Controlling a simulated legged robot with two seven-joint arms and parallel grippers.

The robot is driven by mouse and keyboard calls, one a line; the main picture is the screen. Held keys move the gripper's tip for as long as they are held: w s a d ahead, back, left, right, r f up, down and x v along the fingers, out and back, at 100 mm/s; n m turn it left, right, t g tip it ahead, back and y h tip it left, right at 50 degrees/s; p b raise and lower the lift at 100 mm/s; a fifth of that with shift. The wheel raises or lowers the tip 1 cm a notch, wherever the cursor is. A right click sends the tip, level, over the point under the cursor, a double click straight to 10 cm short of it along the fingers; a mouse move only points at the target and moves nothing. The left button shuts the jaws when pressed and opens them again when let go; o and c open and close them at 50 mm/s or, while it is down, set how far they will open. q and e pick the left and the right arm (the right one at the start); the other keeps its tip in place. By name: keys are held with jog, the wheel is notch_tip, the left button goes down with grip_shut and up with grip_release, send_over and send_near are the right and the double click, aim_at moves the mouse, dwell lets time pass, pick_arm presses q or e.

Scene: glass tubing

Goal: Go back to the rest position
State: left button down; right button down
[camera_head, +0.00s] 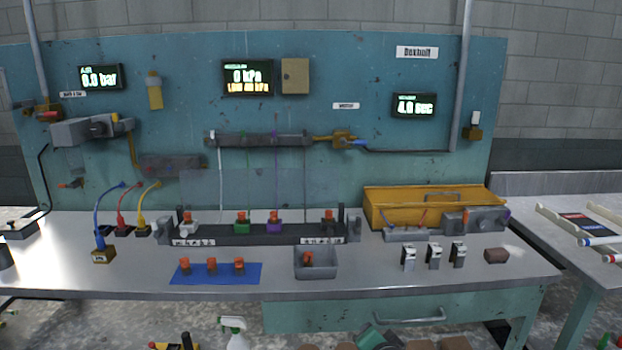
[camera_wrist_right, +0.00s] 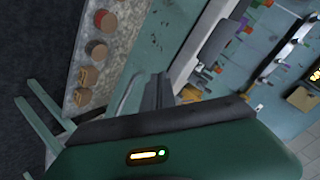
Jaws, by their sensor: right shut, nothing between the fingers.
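My right gripper (camera_wrist_right: 158,92) shows in the right wrist view, where its dark fingers stick out past the green wrist housing (camera_wrist_right: 190,152). The fingers are shut with nothing between them, and they touch nothing that I can see. The bench appears tilted beyond them. In the head view I cannot make out either gripper over the workbench (camera_head: 210,285). My left gripper is in neither view.
The bench holds a black rack (camera_head: 260,233), a blue mat (camera_head: 245,277) with orange-topped parts, a grey bin (camera_head: 317,272) and a yellow toolbox (camera_head: 395,208). A spray bottle (camera_head: 234,335) stands low in front. Several round brown things (camera_wrist_right: 88,76) lie on a grey surface.

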jog(key=s+d+f+n+g, duration=0.2)
jog(key=s+f+n+g, duration=0.15)
jog(key=s, duration=0.55)
jog(key=s+d+f+n+g+h, duration=0.1)
jog(key=s+d+f+n+g, duration=0.3)
jog(key=s, duration=0.6)
jog(key=s+d+f+n+g, duration=0.1)
jog(key=s+f+g, duration=0.1)
jog(key=s+f, duration=0.5)
jog(key=w+r+p+v, duration=0.1)
jog(key=w+p+v, duration=0.2)
jog(key=p+v, duration=1.5)
jog(key=v, duration=0.2)
jog(key=shift+a+r+p, duration=0.2)
jog(key=shift+r+p, duration=0.1)
jog(key=shift+r, duration=0.05)
jog(key=shift+n+g, duration=0.25)
